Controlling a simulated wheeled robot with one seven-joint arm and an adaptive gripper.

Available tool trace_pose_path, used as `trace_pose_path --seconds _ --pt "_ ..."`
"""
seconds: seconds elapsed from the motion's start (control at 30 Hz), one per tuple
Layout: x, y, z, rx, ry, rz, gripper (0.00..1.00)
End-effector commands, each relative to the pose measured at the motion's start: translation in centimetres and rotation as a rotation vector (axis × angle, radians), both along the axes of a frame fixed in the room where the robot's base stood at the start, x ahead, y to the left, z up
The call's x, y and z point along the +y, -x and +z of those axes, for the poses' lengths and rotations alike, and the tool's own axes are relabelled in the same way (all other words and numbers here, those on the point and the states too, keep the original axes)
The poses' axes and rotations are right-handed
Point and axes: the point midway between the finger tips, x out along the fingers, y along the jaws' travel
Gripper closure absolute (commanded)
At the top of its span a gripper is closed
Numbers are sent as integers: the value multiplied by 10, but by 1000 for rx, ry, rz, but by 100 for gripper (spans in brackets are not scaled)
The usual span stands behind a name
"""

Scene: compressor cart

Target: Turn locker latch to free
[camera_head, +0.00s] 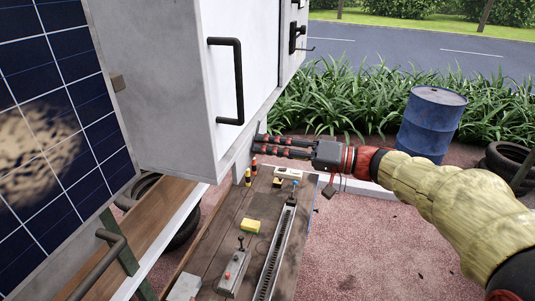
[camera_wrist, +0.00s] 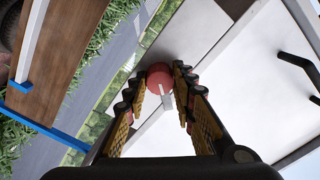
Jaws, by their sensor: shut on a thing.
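The white locker (camera_head: 190,85) with a black bar handle (camera_head: 239,80) hangs over the bench. My gripper (camera_head: 263,141) reaches in from the right, its fingertips at the locker's lower right edge. In the wrist view my gripper (camera_wrist: 167,75) has its two ridged fingers closed on a round red knob (camera_wrist: 159,74). A small pale tab (camera_wrist: 166,97) shows by the knob. I take the knob to be the latch's grip; the locker hides it in the head view. Its turn angle cannot be told.
Below is a wooden bench (camera_head: 215,250) with a yellow block (camera_head: 250,226), a grey switch box (camera_head: 234,272) and a slotted metal rail (camera_head: 273,255). A solar panel (camera_head: 60,120) stands left. A blue drum (camera_head: 431,125) and tires (camera_head: 508,165) stand right. Red ground is open.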

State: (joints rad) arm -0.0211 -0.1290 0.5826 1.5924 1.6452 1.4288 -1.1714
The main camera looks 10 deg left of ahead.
Motion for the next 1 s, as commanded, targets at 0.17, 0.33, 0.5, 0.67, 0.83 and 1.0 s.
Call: trace_pose_path --seconds 0.17,0.33,0.5,0.67,0.83,1.0 --pt "0 0 -1 164 -22 -1 100" --pt "0 -1 -1 325 -45 0 100" --pt "0 -1 0 481 -67 0 100" --pt "0 -1 0 618 -86 0 100" --pt "0 -1 0 737 -103 -1 100" --pt "0 -1 -1 820 -115 -1 100"
